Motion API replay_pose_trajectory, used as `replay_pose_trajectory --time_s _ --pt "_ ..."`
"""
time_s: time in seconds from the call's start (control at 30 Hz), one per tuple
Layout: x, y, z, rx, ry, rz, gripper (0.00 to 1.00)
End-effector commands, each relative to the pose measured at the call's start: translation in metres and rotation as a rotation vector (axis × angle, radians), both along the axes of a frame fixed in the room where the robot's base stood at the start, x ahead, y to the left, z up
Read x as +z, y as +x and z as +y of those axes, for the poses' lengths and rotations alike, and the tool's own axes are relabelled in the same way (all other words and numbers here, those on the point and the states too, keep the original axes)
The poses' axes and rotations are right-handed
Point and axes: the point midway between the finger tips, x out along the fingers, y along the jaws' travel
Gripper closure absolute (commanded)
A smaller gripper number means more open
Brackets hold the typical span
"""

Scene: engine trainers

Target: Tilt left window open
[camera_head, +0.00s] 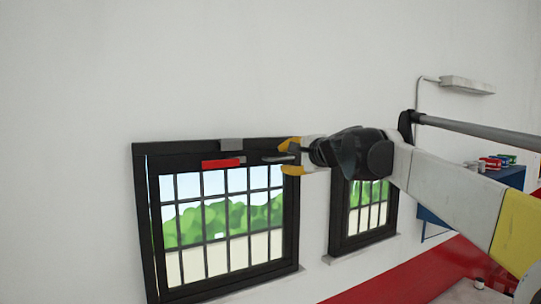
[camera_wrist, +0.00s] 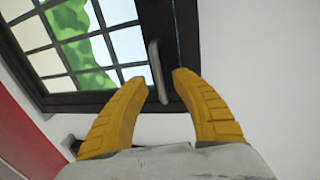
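The left window (camera_head: 292,215) has a black frame and a barred pane, and a thin light strip shows along its left edge. A grey handle (camera_head: 275,158) sticks out near its top right corner, and a red bar (camera_head: 222,163) sits on the top rail. My gripper (camera_head: 289,156) is at the handle, its yellow fingers above and below it in the head view. In the wrist view my gripper (camera_wrist: 161,78) is open, with the end of the grey handle (camera_wrist: 155,62) between the fingertips. Clear gaps show beside the handle; contact is not visible.
A second black-framed window (camera_head: 338,215) is to the right, partly behind my arm. A grey block (camera_head: 231,144) sits above the red bar. A blue cabinet (camera_head: 434,226) with small items on top and a wall lamp (camera_head: 467,85) are farther right. The wall above is bare.

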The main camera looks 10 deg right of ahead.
Motion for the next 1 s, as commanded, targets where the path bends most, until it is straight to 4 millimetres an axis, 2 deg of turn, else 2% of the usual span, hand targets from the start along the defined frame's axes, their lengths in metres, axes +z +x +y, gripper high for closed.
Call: replay_pose_trajectory --time_s 0.17,0.43,0.47,0.53,0.57,0.77,0.87,1.0 --pt "-0.003 0.012 0.004 0.001 -0.001 0.0 0.68" --pt "-0.004 0.013 0.005 0.0 -0.001 0.0 0.68" --pt "-0.004 0.013 0.005 0.0 -0.001 0.0 0.75" --pt "-0.004 0.013 0.005 0.0 -0.001 0.0 0.96" --pt "-0.004 0.013 0.005 0.0 -0.001 0.0 1.0" --pt "-0.004 0.011 0.004 0.0 -0.001 0.0 1.0" --pt "-0.007 0.0 -0.001 -0.001 -0.001 0.001 1.0" --pt "-0.015 -0.034 -0.012 -0.002 -0.001 0.001 1.0"
